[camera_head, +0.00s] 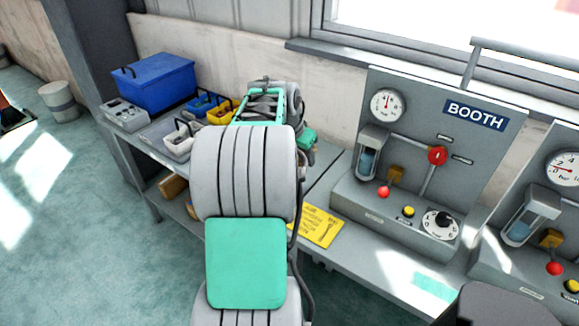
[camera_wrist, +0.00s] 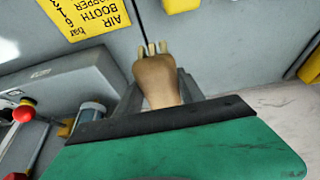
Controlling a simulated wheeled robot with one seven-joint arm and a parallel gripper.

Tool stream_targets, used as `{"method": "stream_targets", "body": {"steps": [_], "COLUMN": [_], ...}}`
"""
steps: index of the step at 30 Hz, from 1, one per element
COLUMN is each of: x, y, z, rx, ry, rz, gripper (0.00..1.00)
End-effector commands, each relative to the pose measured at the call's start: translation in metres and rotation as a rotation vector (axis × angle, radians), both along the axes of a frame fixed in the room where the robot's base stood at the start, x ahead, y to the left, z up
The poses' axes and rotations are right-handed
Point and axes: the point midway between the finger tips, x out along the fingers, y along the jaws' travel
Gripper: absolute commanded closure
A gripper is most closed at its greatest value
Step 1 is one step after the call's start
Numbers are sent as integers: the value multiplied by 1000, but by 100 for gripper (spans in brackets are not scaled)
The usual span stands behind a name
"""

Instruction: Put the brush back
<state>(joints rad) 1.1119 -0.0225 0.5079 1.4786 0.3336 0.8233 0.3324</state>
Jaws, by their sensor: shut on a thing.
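In the wrist view, my gripper (camera_wrist: 158,92) has its grey fingers closed on either side of a tan, wood-coloured piece (camera_wrist: 156,76), which I take to be the brush. It widens toward the far end and ends in several short pale prongs. Its near end is hidden by the gripper's dark edge and green body. It is over the grey bench top; I cannot tell whether it touches it. In the head view, my arm covers the fingers and the held piece.
The bench (camera_head: 325,185) also carries a blue case (camera_head: 153,82), small blue and yellow bins (camera_head: 219,112), a grey bin (camera_head: 180,143) and a yellow card (camera_head: 318,226). The BOOTH panel (camera_head: 440,150) with gauge, levers and knobs stands to the right.

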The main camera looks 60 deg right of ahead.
Motion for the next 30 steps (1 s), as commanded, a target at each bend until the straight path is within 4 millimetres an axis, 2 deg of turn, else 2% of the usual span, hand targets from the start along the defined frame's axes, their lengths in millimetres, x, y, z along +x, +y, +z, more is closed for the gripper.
{"method": "stream_targets", "body": {"steps": [3,6,10,14,20,30], "x": [28,42,56,63,64,64], "y": [-22,-33,-44,-50,-51,-51], "z": [-13,-40,-61,-71,-101,-108], "rx": [2,4,1,0,0,-2], "ry": [1,2,1,0,0,-1], "rz": [4,2,2,2,2,2], "gripper": [93,93,93,93,93,93]}}
